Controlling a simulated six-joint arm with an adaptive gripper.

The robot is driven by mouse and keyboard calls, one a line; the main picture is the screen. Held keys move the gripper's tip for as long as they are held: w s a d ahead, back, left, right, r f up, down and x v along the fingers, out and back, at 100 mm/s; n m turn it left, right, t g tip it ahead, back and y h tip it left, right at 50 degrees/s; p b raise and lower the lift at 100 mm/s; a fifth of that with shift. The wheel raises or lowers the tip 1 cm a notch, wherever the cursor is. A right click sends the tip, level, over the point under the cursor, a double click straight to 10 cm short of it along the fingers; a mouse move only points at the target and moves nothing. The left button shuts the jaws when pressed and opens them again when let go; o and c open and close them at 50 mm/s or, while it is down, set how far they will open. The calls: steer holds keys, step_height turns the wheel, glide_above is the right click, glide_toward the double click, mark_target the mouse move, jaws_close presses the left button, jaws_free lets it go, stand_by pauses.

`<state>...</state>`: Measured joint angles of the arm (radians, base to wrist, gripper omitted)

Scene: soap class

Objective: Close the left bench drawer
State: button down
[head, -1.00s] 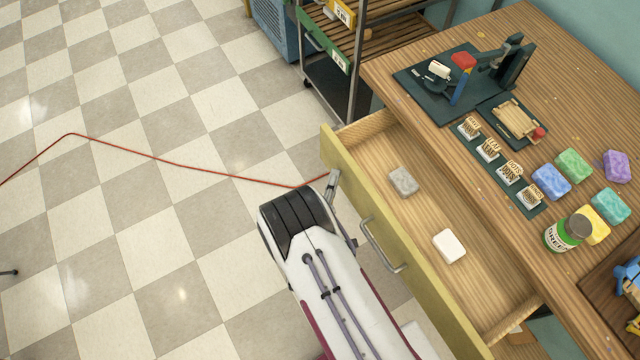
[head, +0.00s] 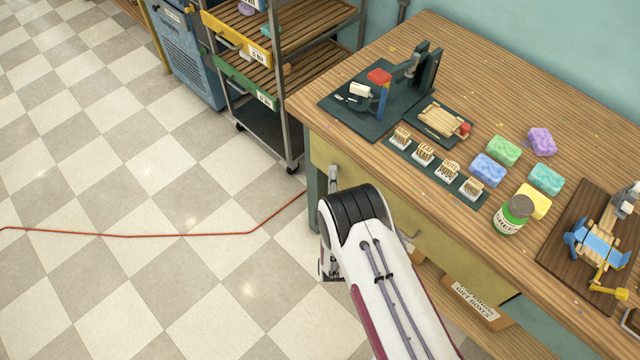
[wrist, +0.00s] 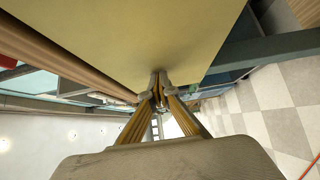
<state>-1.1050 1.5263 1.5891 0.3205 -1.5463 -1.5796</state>
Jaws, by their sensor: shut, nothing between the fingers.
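The left bench drawer (head: 456,259) has a yellow front and now sits in under the bench top, with its inside out of sight. Its metal handle (head: 409,238) is mostly hidden behind my arm. My gripper (head: 333,178) is shut and empty at the left part of the drawer front. In the wrist view, the closed fingertips (wrist: 160,76) are against or very close to the yellow drawer front (wrist: 130,35); I cannot tell whether they touch.
The wooden bench top (head: 480,90) holds a dark press, stamps, coloured soaps and a green jar (head: 512,214). A shelf rack (head: 285,85) stands left of the bench. A red cable (head: 150,235) lies on the open checkered floor. A labelled box (head: 475,300) sits below the drawer.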

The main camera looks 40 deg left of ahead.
steer(key=shift+w, duration=1.25)
steer(key=shift+w+d+r, duration=0.1)
steer(key=shift+w+r, duration=0.05)
steer(key=s+d, duration=0.6)
steer(key=s, duration=0.6)
steer(key=shift+d+f, duration=0.2)
steer(key=shift+d, duration=0.2)
